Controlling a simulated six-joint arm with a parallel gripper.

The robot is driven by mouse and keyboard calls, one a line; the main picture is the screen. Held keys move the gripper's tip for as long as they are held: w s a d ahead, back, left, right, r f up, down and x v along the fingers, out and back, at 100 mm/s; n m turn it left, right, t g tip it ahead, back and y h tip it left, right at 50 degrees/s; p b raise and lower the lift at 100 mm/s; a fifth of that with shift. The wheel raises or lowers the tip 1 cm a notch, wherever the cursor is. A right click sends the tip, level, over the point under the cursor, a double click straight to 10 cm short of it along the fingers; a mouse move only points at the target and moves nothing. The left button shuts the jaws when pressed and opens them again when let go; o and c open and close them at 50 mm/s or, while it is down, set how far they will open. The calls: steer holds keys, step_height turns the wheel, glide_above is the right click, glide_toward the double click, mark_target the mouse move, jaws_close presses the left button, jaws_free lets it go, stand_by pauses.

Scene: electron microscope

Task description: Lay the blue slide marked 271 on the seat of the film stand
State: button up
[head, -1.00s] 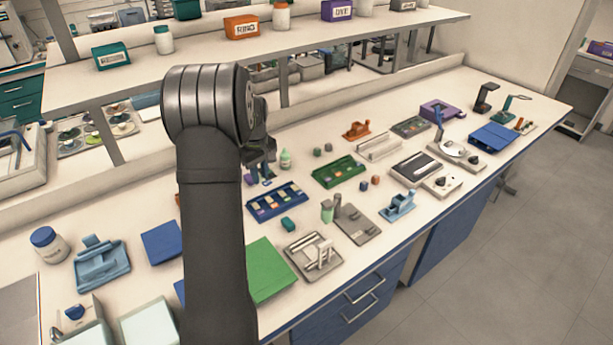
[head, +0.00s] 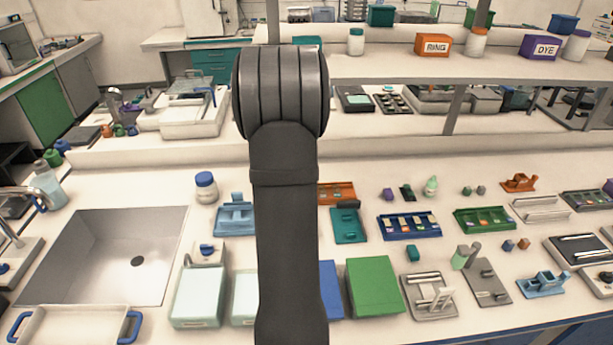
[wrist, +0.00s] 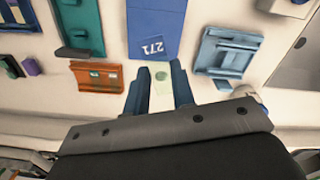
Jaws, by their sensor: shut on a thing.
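In the wrist view my gripper (wrist: 159,82) is shut on a slide (wrist: 160,92). Its pale part with a dark spot lies between the fingertips, and 271 reads on blue just beyond them. The slide's blue end blends with a blue panel (wrist: 155,15) behind it. A light-blue stand (wrist: 228,52) is right of the gripper, also in the head view (head: 235,216). A teal stand (wrist: 78,28) and an orange one (wrist: 97,77) are to the left. No label shows which is the film stand. My arm hides the gripper in the head view.
A green panel (head: 375,287) and a blue slide tray (head: 409,227) lie to the right. A shelf (head: 400,66) runs above the bench back.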

steer(key=shift+s+a+f+m, duration=0.25)
steer(key=shift+a+m, duration=0.05)
steer(key=shift+a, duration=0.05)
steer(key=shift+f, duration=0.25)
steer(key=d+f+m, duration=0.2)
steer(key=d+f, duration=0.2)
steer(key=d, duration=0.5)
steer(key=d+f+m, duration=0.2)
steer(key=d+f, duration=0.3)
steer(key=d, duration=0.5)
steer(key=shift+s+d+f, duration=0.1)
steer(key=shift+d+f, duration=0.05)
steer(key=shift+f, duration=3)
steer(key=shift+f, duration=0.25)
steer(key=o, duration=0.8)
steer(key=shift+c, duration=0.2)
